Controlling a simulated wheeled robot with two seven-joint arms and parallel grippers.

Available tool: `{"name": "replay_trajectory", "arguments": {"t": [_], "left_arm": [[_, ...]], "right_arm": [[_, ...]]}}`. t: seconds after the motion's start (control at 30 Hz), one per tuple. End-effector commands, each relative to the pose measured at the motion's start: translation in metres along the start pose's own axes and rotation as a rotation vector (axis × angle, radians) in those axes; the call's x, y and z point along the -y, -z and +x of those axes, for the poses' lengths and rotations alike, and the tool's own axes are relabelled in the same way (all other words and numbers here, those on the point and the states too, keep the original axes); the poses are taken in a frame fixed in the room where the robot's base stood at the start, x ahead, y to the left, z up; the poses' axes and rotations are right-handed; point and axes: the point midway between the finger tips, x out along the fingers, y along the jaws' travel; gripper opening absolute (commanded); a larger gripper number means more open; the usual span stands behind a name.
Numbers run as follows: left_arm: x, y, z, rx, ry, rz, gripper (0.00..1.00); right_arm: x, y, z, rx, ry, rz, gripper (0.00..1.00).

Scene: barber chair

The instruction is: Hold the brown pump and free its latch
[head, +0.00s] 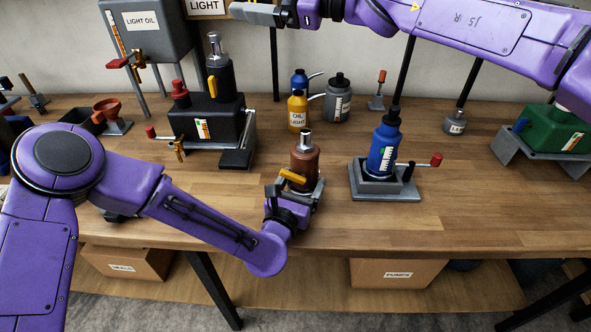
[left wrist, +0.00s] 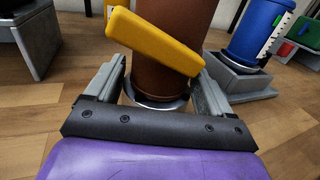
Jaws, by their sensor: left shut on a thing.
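The brown pump (head: 305,157) stands upright on the bench, with a silver nozzle on top. It also shows in the left wrist view (left wrist: 172,75), cut off at the top, with a pale round base. Its yellow latch (head: 292,176) lies across the front of the body and slopes down to the right in the left wrist view (left wrist: 152,42). My left gripper (head: 296,188) is shut on the pump low on its body, one finger on each side, below the latch. My right gripper (head: 262,14) is high at the top edge, away from the pump; its fingers are unclear.
A blue pump (head: 383,150) in a grey holder with a red-tipped lever (head: 436,159) stands just right. A dark pump with a yellow handle (head: 221,85) stands left behind. Small bottles (head: 297,110) stand behind. Bare wood (head: 470,205) lies to the right.

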Motion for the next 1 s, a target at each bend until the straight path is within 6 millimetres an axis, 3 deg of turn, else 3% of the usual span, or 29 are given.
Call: {"name": "replay_trajectory", "arguments": {"t": [0.1,0.17,0.27,0.33,0.47,0.53,0.73,0.83,1.0], "left_arm": [[0.000,-0.003,0.001,0.005,0.000,-0.001,0.00],[0.000,-0.003,0.001,0.006,0.000,-0.001,0.00],[0.000,-0.003,0.001,0.006,0.000,-0.001,0.00],[0.000,-0.003,0.001,0.006,0.000,-0.001,0.00],[0.000,-0.003,0.001,0.005,0.000,-0.001,0.00],[0.000,-0.003,0.001,0.005,0.000,-0.001,0.00],[0.000,-0.002,0.001,0.005,-0.001,-0.001,0.00],[0.000,-0.002,0.001,0.005,-0.001,-0.001,0.00],[0.000,-0.002,0.001,0.005,-0.001,-0.001,0.00]], "right_arm": [[0.043,0.021,-0.014,-0.052,0.273,0.278,0.87],[0.057,0.039,-0.024,-0.102,0.393,0.428,0.87],[0.064,0.075,-0.043,-0.219,0.554,0.683,0.87],[0.054,0.101,-0.056,-0.323,0.634,0.864,0.87],[0.011,0.140,-0.079,-0.562,0.710,1.194,0.87],[-0.024,0.151,-0.089,-0.712,0.709,1.360,0.87],[-0.122,0.146,-0.113,-1.139,0.592,1.715,0.87],[-0.148,0.136,-0.124,-1.280,0.530,1.805,0.87],[-0.165,0.131,-0.132,-1.382,0.482,1.836,0.87]]}}
